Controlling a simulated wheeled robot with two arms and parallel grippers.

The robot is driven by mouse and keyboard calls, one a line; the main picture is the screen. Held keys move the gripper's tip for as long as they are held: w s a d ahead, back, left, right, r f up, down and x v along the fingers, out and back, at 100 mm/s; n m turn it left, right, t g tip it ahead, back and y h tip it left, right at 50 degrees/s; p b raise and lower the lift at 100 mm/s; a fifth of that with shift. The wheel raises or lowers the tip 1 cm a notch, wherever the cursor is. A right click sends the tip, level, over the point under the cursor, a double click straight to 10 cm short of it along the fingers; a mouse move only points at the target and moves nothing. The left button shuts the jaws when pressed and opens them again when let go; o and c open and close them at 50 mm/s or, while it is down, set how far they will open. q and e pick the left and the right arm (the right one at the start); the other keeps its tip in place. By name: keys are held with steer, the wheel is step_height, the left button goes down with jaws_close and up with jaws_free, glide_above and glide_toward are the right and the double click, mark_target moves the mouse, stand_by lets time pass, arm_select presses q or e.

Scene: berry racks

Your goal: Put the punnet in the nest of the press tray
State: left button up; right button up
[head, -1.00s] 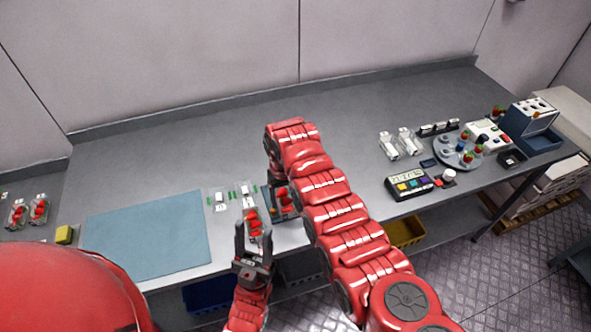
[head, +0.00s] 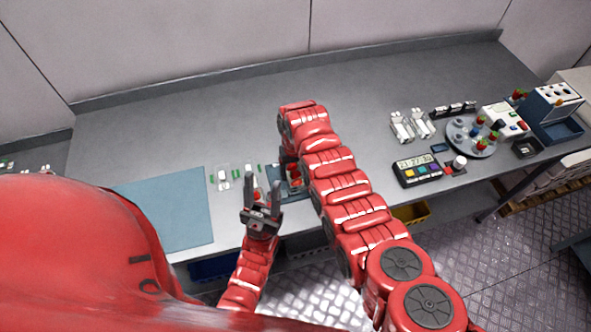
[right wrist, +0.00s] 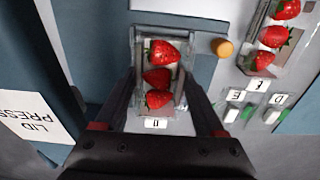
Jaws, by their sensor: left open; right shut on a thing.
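The punnet (right wrist: 144,99) is a clear tray holding several strawberries, with a white label at its near end. In the right wrist view my right gripper (right wrist: 158,100) is shut on it, with one finger along each side. The blue-grey press tray (right wrist: 203,72) shows around and under the punnet; I cannot tell whether the punnet is seated in the nest. In the head view the punnet (head: 296,180) is partly hidden by my right arm, and the press tray (head: 275,186) shows beside it. My left gripper (head: 262,192) is open and empty, its fingers pointing toward the bench.
Another strawberry punnet (right wrist: 265,45) lies right of the held one, by lettered labels. An orange knob (right wrist: 222,47) sits close to the held punnet. A "LID PRESS" sign (right wrist: 35,112) is at left. A blue mat (head: 180,212) lies left; a turntable (head: 470,137) stands right.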

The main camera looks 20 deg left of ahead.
mark_target(296, 172)
steer(key=o, duration=1.1)
steer(key=shift+w+f, duration=0.1)
steer(key=o, duration=0.3)
steer(key=shift+f, duration=0.1)
steer(key=shift+o, duration=0.2)
steer(key=shift+r+p, duration=0.3)
steer(key=shift+p, duration=0.05)
steer(key=shift+r, duration=0.35)
step_height(296, 172, up, 8)
steer(key=b, duration=0.3)
steer(key=shift+w+f, duration=0.15)
step_height(296, 172, up, 4)
steer(key=shift+f+p, duration=0.15)
steer(key=shift+p, duration=1.05)
steer(key=shift+f, duration=0.1)
